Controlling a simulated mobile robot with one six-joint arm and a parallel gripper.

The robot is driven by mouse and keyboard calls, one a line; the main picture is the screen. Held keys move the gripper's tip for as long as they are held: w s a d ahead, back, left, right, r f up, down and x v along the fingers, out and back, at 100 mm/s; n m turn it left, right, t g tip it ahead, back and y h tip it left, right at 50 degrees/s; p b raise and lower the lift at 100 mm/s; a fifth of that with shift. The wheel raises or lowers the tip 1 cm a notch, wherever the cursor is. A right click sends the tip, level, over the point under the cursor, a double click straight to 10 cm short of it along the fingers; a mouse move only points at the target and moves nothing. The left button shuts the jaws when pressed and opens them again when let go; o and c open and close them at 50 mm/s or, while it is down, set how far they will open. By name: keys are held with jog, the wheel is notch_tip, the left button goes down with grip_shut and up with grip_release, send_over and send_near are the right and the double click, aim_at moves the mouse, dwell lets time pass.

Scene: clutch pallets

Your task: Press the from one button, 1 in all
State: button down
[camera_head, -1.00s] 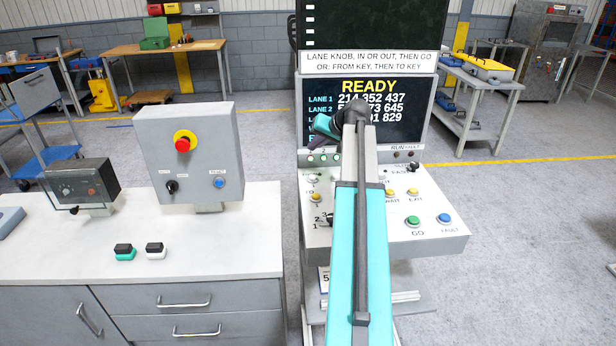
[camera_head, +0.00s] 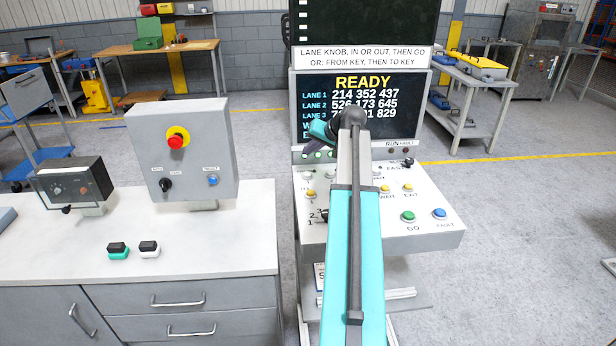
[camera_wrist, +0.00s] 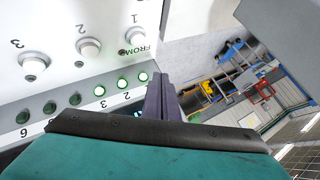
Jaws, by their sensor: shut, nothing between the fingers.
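The from one button (camera_wrist: 135,37) is a round white button in the wrist view, between the printed "1" and the word FROM. White buttons for 2 (camera_wrist: 88,48) and 3 (camera_wrist: 33,65) sit to its left. My gripper (camera_wrist: 160,82) is shut and empty, its purple-grey fingers below and right of the from one button in the picture, apart from it. In the head view my gripper (camera_head: 309,153) hangs at the left back of the sloped console (camera_head: 440,240), over its row of lights. My arm hides part of the console there.
A row of green lights (camera_wrist: 100,90) runs beside the white buttons. The screen (camera_head: 400,82) above the console reads READY. A green GO button (camera_head: 408,217) and a blue FAULT button (camera_head: 439,213) are at the front right. A grey bench (camera_head: 240,240) stands left.

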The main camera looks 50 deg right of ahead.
aim_at(309, 175)
jog(key=shift+f+b, duration=1.35)
jog(key=shift+f, duration=1.5)
jog(key=shift+f+b, duration=0.5)
jog(key=shift+f, duration=0.4)
dwell(1.0)
jog(key=shift+r, duration=0.1)
dwell(0.3)
jog(key=shift+r+p, duration=0.45)
jog(key=shift+r, duration=0.35)
jog(key=shift+r+p, duration=1.25)
jog(key=shift+r, duration=1.25)
